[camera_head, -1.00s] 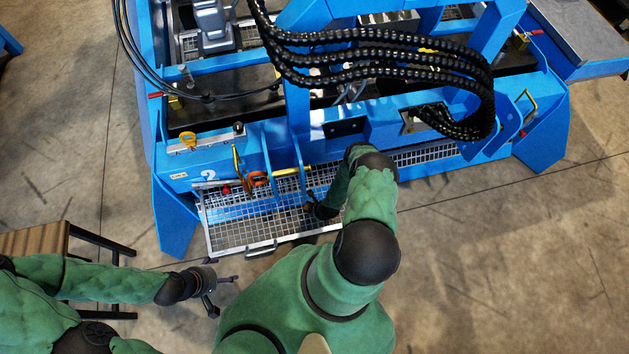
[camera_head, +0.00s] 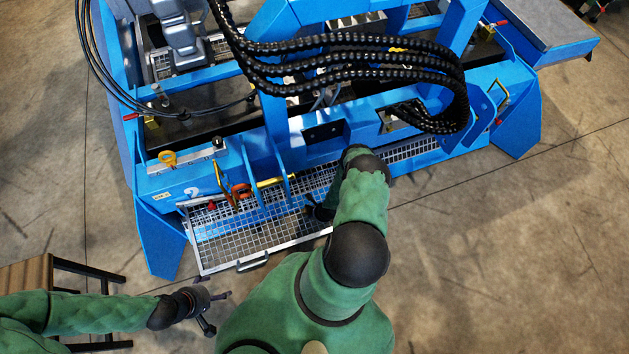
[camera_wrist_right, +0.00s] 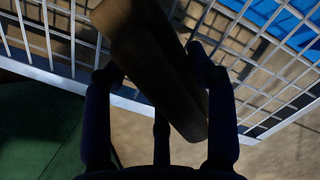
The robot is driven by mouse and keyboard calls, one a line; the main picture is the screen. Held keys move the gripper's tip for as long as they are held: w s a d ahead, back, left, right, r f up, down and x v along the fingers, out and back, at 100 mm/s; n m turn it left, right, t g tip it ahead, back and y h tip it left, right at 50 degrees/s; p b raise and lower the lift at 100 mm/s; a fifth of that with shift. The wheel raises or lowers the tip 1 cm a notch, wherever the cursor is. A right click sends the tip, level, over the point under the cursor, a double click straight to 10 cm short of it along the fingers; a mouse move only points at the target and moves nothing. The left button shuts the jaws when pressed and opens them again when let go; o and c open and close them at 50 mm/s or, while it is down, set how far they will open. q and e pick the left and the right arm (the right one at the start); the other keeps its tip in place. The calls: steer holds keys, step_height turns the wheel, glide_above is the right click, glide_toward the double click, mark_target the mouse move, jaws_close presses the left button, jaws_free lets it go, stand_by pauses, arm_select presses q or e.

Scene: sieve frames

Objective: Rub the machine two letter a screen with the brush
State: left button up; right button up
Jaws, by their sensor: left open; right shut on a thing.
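The screen (camera_head: 228,252), a wire mesh in a metal frame with a handle, juts from the front of the blue machine marked 2 (camera_head: 190,191). No letter is readable on it. My right gripper (camera_head: 316,212) is over the screen's right part, partly hidden by my arm. In the right wrist view, its fingers (camera_wrist_right: 160,80) are shut on a dark, shadowed block, the brush (camera_wrist_right: 150,60), with mesh behind it. Whether the brush touches the mesh I cannot tell. My left gripper (camera_head: 212,306) is open and empty, in front of the screen's near left corner.
A wooden-topped stand (camera_head: 28,272) with dark legs is at the lower left. Black cable chains (camera_head: 350,72) arch over the machine. The concrete floor (camera_head: 530,260) at the right is clear.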

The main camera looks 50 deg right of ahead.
steer(key=shift+s+d, duration=0.2)
steer(key=shift+d, duration=0.25)
steer(key=shift+s+d, duration=0.2)
steer(key=shift+d, duration=0.25)
steer(key=shift+a, duration=0.1)
